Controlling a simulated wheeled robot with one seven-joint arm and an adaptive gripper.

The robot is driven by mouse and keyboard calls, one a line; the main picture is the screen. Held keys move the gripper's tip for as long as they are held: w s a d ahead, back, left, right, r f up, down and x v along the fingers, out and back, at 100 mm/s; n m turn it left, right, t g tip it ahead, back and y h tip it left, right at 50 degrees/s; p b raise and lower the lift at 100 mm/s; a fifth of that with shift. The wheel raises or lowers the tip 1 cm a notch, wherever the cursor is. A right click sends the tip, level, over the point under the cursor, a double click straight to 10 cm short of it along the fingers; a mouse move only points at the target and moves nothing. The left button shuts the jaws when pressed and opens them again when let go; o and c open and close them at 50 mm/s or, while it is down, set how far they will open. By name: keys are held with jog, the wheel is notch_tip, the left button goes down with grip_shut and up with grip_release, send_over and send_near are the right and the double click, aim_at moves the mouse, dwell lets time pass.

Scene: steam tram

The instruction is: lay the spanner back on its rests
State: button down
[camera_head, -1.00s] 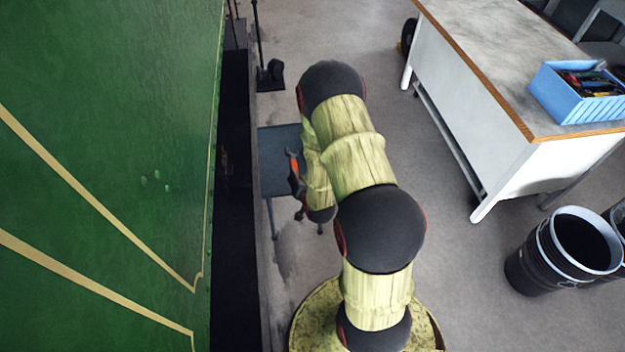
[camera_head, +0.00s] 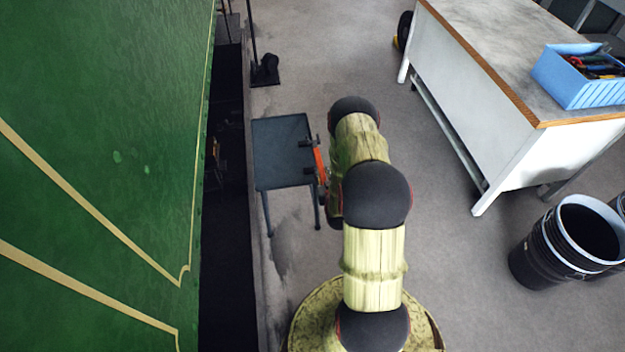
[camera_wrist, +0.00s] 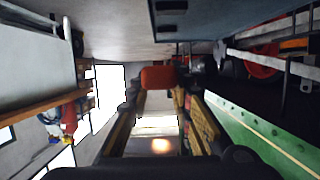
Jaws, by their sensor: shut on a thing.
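My gripper (camera_head: 311,158) is at the right edge of a small dark grey stand (camera_head: 277,150) in the head view. It is shut on the red-orange spanner (camera_head: 320,163), of which only a short part shows beside my arm. In the wrist view the spanner's red part (camera_wrist: 158,77) sits between the dark fingers; its full length cannot be made out. The stand's blue-grey top (camera_wrist: 215,14) shows at the upper edge of the wrist view, with two dark blocks (camera_wrist: 172,28) that may be the rests. I cannot tell whether the spanner touches anything there.
The green tram side (camera_head: 110,130) fills the left, with a dark gap beside it. A white workbench (camera_head: 490,110) with a blue tool crate (camera_head: 575,93) stands at right. Black bins (camera_head: 555,250) stand below it. A thin post (camera_head: 264,70) stands behind the stand. Floor between is clear.

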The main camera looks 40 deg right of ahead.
jog(key=b, duration=0.3)
send_over(313, 182)
notch_tip(313, 182, down, 6)
jog(key=shift+r, duration=0.1)
jog(key=shift+w+d+f+b, duration=0.15)
jog(key=shift+f+b, duration=0.55)
jog(key=shift+f, duration=1.05)
jog(key=shift+f, duration=0.4)
jog(key=c, duration=1.6)
grip_release()
